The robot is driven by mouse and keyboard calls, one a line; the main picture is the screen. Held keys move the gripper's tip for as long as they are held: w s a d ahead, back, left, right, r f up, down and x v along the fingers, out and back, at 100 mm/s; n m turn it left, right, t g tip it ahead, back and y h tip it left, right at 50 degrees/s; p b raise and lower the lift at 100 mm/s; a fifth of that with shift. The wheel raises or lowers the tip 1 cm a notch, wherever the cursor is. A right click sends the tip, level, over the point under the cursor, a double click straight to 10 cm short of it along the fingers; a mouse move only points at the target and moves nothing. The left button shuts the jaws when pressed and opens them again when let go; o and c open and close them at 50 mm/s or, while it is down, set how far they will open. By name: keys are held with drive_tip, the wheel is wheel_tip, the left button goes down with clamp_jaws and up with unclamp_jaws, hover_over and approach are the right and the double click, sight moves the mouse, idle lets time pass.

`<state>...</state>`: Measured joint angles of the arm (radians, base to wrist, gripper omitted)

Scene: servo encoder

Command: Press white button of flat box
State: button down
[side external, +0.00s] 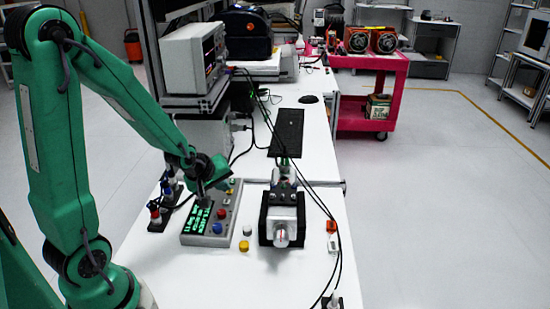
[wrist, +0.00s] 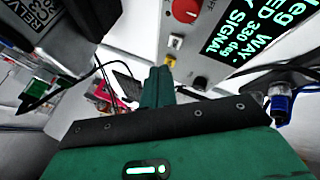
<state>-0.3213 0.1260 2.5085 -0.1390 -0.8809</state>
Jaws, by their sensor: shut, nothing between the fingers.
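The flat box (side external: 190,239) is grey, with a green-text display on its left half and a column of coloured buttons on its right half. Among them a pale, whitish button (side external: 227,201) sits above a red button (side external: 221,214) and a blue button (side external: 217,228). In the wrist view, my shut, empty gripper (wrist: 157,85) points beside the box panel (wrist: 178,75), which shows a red button (wrist: 186,10).
A loose white cap (side external: 247,231) and yellow cap (side external: 243,246) lie right of the box. A black-framed servo device (side external: 282,220) stands further right with cables. Connectors (side external: 155,215) stand on the box's left. The table front (side external: 200,285) is clear.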

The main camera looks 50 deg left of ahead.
sight(226, 206)
drive_tip(key=shift+r, duration=1.55)
drive_tip(key=s+d+r+m+g+h, duration=0.1)
drive_tip(key=s+d+r+m+h, duration=0.1)
drive_tip(key=s+d+r+m, duration=1)
drive_tip(key=shift+s+r+m, duration=0.9)
drive_tip(key=shift+s, duration=0.1)
